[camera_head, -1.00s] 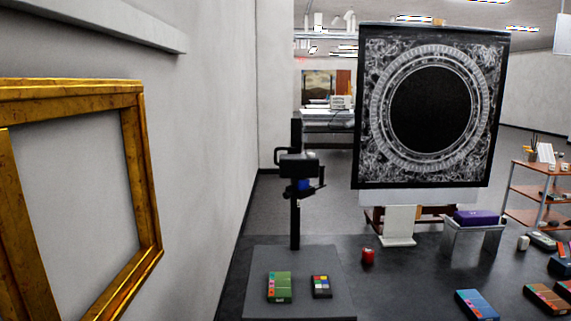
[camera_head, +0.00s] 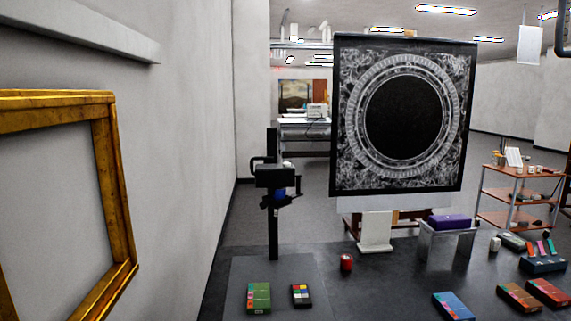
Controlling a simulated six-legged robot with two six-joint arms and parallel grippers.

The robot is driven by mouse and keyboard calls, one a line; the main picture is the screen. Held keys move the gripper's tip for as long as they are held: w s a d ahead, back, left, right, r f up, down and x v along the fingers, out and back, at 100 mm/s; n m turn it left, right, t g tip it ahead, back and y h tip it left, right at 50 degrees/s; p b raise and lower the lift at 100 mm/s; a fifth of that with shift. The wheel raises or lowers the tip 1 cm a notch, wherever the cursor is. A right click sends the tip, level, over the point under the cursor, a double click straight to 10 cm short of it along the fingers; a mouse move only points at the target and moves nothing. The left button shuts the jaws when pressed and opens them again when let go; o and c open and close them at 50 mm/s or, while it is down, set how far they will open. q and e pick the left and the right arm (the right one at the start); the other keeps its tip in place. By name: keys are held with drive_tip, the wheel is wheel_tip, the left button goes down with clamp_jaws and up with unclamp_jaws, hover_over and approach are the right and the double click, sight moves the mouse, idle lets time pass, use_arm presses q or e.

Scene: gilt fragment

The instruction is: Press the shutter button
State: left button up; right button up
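A black camera-like device (camera_head: 275,176) is mounted on a dark upright post (camera_head: 272,220) left of the picture's middle. A small blue part shows under it. No shutter button can be made out on it at this size. Neither of my grippers is in view.
A large black panel with a ring pattern (camera_head: 400,115) stands behind the table (camera_head: 390,295). Color cards (camera_head: 259,297), a purple block on a clear stand (camera_head: 450,222) and several boxes (camera_head: 455,306) lie about. A gilt frame (camera_head: 112,180) hangs on the left wall. A shelf cart (camera_head: 515,195) stands right.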

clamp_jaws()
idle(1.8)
